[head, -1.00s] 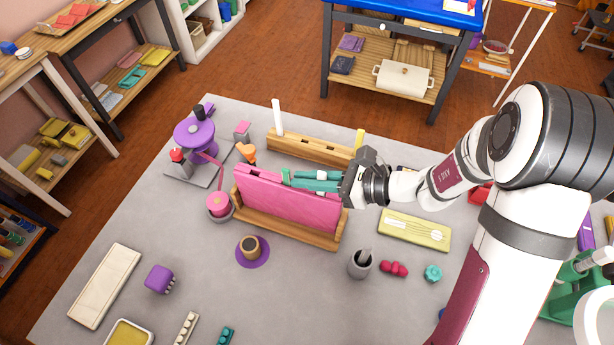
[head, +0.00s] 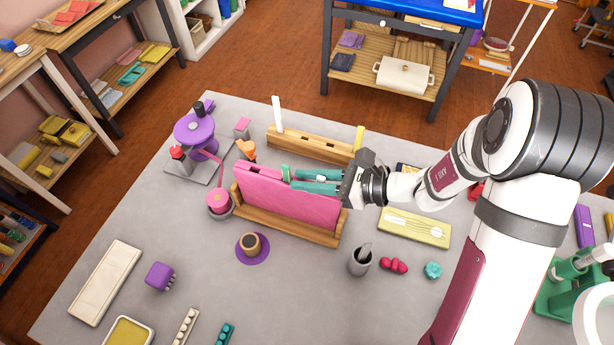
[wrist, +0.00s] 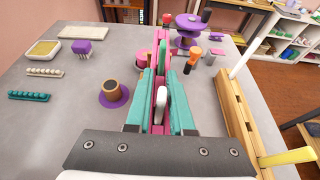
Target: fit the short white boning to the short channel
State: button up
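The pink panel (head: 285,203) stands on edge in a wooden holder (head: 290,230), with slots along its top edge. My gripper (head: 293,180) is at the panel's top edge, its teal fingers on either side of it. In the wrist view, the short white boning (wrist: 161,105) shows as a rounded white end between the fingers, in line with the panel. The fingers appear slightly apart from it. How deep it sits in the short channel is hidden. A green boning (wrist: 161,58) stands up from the panel just beyond the fingertips; the head view shows it too (head: 286,172).
A wooden rack (head: 310,145) behind the panel holds a tall white boning (head: 277,114) and a yellow one (head: 359,138). A purple stand (head: 196,132) and an orange-topped item (head: 246,149) are at left. A purple-based spool (head: 252,250) lies in front.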

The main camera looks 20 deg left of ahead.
jog(key=shift+w, duration=0.15)
jog(key=v, duration=1.5)
jog(key=shift+d+r, duration=0.15)
jog(key=shift+d, duration=0.2)
jog(key=s+d+r+n+h, duration=0.1)
jog(key=s+d+n+h, duration=0.1)
jog(key=s+n+h, duration=0.3)
jog(key=s+d+n+h, duration=0.1)
jog(key=s+n+h, duration=0.5)
jog(key=s, duration=0.8)
jog(key=shift+d+r+n+g, duration=0.4)
jog(key=shift+n, duration=0.1)
